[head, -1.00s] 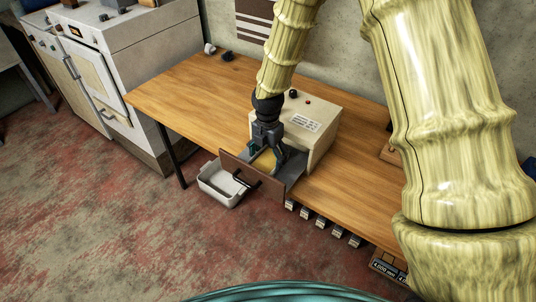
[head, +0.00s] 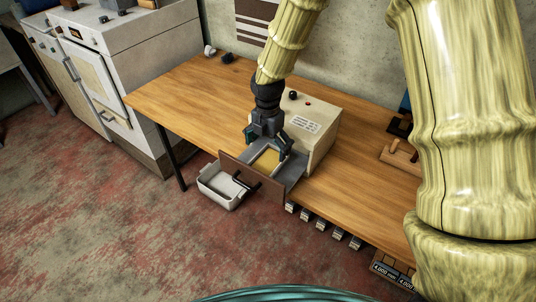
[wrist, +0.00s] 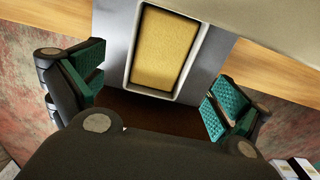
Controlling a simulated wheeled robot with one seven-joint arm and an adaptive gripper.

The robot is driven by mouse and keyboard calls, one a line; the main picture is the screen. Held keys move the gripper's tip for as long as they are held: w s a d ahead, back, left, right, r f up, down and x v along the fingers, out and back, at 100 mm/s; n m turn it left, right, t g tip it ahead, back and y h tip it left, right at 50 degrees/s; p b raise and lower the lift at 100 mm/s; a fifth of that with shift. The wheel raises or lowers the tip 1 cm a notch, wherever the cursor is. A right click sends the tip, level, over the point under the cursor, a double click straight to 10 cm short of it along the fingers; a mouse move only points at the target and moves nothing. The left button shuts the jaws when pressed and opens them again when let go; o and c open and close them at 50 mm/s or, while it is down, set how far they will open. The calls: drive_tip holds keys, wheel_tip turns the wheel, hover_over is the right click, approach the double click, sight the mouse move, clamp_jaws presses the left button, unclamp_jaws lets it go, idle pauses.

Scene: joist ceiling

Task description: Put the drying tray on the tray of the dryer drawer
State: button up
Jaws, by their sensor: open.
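The drying tray, a pale-rimmed rectangular tray with a flat yellow filling, shows in the wrist view (wrist: 194,58) and the head view (head: 266,160). It lies flat on the grey tray of the dryer drawer (head: 296,170), which also shows in the wrist view (wrist: 113,35). The drawer is pulled out of the cream dryer box (head: 318,142). My gripper (head: 268,142) is just above the drawer. In the wrist view its teal-padded fingers (wrist: 155,95) are spread wide and empty, apart from the tray.
The drawer's brown front (head: 236,174) with a black handle juts past the table edge. A white bin (head: 215,188) sits below it. A wooden holder (head: 400,157) is at the right.

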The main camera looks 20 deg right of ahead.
sight(268, 159)
wheel_tip(268, 159, up, 7)
drive_tip(key=shift+r+b, duration=0.2)
drive_tip(key=shift+b, duration=0.15)
idle(1.2)
